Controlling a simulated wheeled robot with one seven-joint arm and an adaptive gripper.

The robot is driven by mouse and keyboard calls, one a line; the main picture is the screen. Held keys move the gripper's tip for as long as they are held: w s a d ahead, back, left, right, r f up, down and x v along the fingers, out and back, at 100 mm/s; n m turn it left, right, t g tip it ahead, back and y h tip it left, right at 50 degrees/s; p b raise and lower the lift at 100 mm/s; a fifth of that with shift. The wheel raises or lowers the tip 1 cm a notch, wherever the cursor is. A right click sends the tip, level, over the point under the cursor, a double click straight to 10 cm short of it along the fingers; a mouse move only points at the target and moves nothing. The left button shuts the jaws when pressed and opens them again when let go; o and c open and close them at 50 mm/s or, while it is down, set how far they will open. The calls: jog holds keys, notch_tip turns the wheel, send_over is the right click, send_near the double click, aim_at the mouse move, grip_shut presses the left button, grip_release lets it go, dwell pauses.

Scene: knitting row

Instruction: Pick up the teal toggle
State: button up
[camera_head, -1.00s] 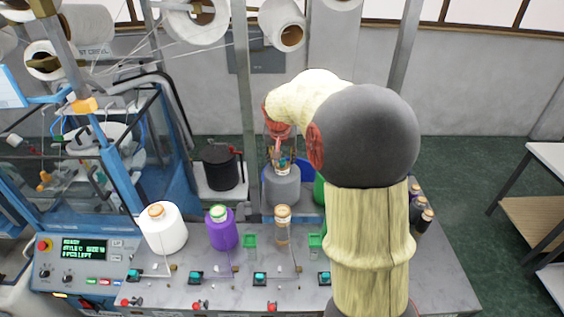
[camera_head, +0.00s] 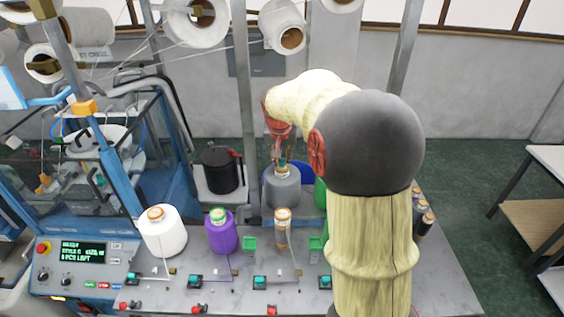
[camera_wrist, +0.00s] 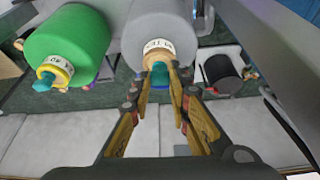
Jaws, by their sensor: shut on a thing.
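The teal toggle (camera_wrist: 160,74) is between my fingertips at the mouth of the grey yarn cone (camera_wrist: 163,28) in the wrist view. In the head view the teal toggle (camera_head: 282,163) shows just above the top of the grey cone (camera_head: 282,190). My gripper (camera_wrist: 160,72) is shut on the toggle; it also shows in the head view (camera_head: 282,157), pointing down over the cone. Whether the toggle touches the cone's tube is hard to tell. The fingers cover part of it.
A green cone (camera_wrist: 68,45) stands close beside the grey one. A black canister (camera_head: 220,170) is on the other side. White (camera_head: 162,232) and purple (camera_head: 222,235) cones stand on the grey bench. Other teal pieces (camera_head: 260,282) sit on switches along its front.

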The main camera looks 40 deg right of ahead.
jog(key=s+d+r+b, duration=0.2)
jog(key=s+r+b, duration=0.2)
jog(key=s+r, duration=0.7)
jog(key=s, duration=0.3)
jog(key=shift+r, duration=0.4)
jog(key=shift+w, duration=0.1)
